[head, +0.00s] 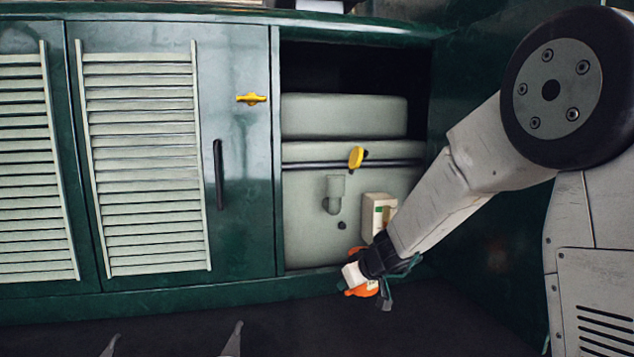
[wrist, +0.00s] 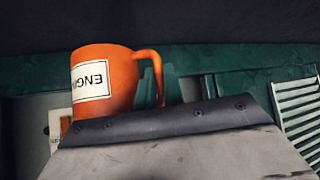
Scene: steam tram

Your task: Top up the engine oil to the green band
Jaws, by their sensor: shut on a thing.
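My gripper (head: 383,277) is shut on an orange jug (head: 366,290) in front of the open engine bay, low and right of its middle. In the wrist view the jug (wrist: 112,62) shows its handle and a white label with upside-down letters reading "ENGI"; its contents are hidden. The fingertips are mostly hidden. Inside the bay is the grey engine (head: 305,165). It carries a short grey cup-like neck (head: 335,190), a yellow handle or cap (head: 356,157) above it, and a cream box (head: 379,210) with a green mark, partly behind my arm. No oil level is readable.
A green cabinet door with pale louvres (head: 145,160), a black handle (head: 219,174) and a yellow latch (head: 251,98) stands left of the bay.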

